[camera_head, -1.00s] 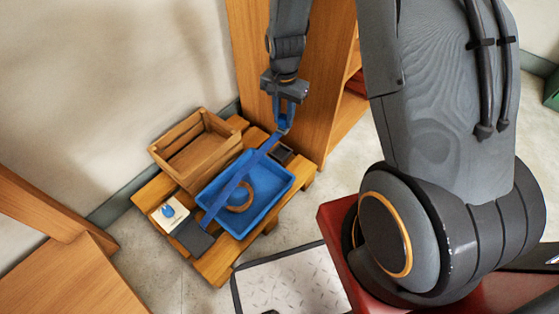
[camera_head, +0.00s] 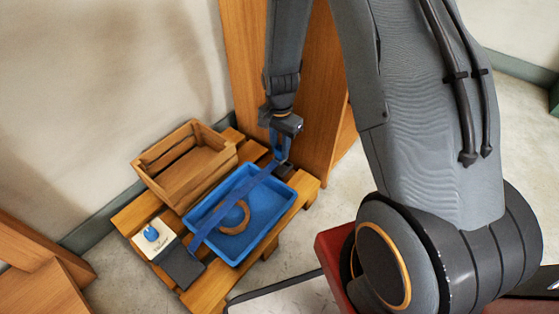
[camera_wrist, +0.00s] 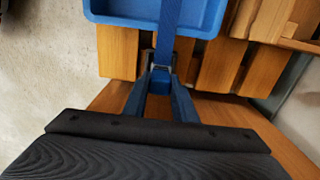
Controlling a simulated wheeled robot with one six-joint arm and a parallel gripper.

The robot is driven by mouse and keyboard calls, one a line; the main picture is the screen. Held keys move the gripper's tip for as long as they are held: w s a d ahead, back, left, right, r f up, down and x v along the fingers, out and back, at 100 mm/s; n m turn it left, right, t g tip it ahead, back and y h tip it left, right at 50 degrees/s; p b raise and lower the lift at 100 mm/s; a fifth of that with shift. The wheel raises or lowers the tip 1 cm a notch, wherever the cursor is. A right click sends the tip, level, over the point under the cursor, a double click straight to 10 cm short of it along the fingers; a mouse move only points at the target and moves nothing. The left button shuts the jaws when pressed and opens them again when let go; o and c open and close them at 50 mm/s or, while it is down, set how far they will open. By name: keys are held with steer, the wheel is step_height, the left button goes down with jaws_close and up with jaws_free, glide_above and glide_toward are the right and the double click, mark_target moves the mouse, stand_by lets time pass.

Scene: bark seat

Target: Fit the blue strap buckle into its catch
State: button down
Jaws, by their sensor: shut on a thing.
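My gripper (camera_head: 279,158) is shut on the blue buckle (camera_wrist: 160,83) at the near end of the blue strap. The strap (camera_head: 225,212) runs taut across the blue tray from a dark block (camera_head: 181,265) at the bench's left end. In the wrist view the strap (camera_wrist: 166,38) leads straight away from the fingers. The dark catch (camera_head: 286,170) is on the bench's right end, right at the fingertips and partly hidden. I cannot tell whether the buckle is in it.
A blue tray (camera_head: 263,226) with a brown ring (camera_head: 236,217) inside stands on the slatted wooden bench (camera_head: 299,190). A wooden crate (camera_head: 165,153) is behind it, and a white card with a blue mark (camera_head: 152,238) is at left. A tall wooden cabinet (camera_head: 318,120) rises close behind my gripper.

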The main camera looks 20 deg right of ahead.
mark_target(280, 159)
steer(key=shift+f+b, duration=1.2)
steer(key=shift+f, duration=1.05)
steer(key=shift+f, duration=0.3)
steer(key=c, duration=1.5)
jaws_free()
steer(key=shift+o, duration=0.2)
step_height(280, 159, up, 13)
steer(key=p, duration=0.6)
steer(key=shift+f+p, duration=0.1)
steer(key=shift+p, duration=0.3)
